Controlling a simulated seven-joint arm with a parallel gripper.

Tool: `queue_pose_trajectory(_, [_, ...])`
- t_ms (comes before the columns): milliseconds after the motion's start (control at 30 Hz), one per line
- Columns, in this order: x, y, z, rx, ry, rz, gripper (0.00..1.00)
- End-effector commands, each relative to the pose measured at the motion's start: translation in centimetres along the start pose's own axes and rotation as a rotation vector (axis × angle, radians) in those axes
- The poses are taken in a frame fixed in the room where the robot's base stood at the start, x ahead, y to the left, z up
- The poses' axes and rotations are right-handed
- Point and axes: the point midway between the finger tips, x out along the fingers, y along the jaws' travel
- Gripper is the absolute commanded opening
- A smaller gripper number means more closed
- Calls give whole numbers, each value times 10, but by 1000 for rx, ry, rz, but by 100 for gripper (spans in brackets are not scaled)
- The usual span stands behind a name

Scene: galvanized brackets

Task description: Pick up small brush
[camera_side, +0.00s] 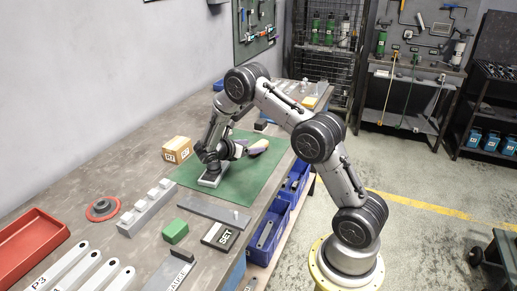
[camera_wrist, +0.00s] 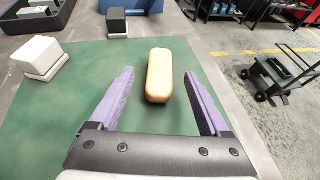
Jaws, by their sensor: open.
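In the wrist view, a small brush (camera_wrist: 159,78) shows as a pale wooden block with rounded edges on the green mat (camera_wrist: 60,120). No bristles can be seen from above. My gripper (camera_wrist: 159,74) is open, with its two purple fingers on either side of the brush and a clear gap to each. I cannot tell the height of the fingertips above the mat. In the side view, my gripper (camera_side: 240,150) is low over the far part of the green mat (camera_side: 250,182), and the brush is largely hidden around it.
In the wrist view, a white block (camera_wrist: 38,57) stands at left and a dark cube (camera_wrist: 117,22) beyond the brush. In the side view, a cardboard box (camera_side: 177,150), a grey stepped block (camera_side: 147,208) and a red tray (camera_side: 30,245) share the bench. Blue bins (camera_side: 268,230) hang along its edge.

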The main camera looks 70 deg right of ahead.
Motion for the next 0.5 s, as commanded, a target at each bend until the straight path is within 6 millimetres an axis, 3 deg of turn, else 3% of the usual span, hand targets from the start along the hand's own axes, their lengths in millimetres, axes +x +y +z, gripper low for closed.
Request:
queue_pose_trajectory(100, [11,-1,-16,-1,0,-3,80])
queue_pose_trajectory(300, [34,-1,-14,1,0,-2,80])
queue_pose_trajectory(500, [36,0,-14,0,0,0,80])
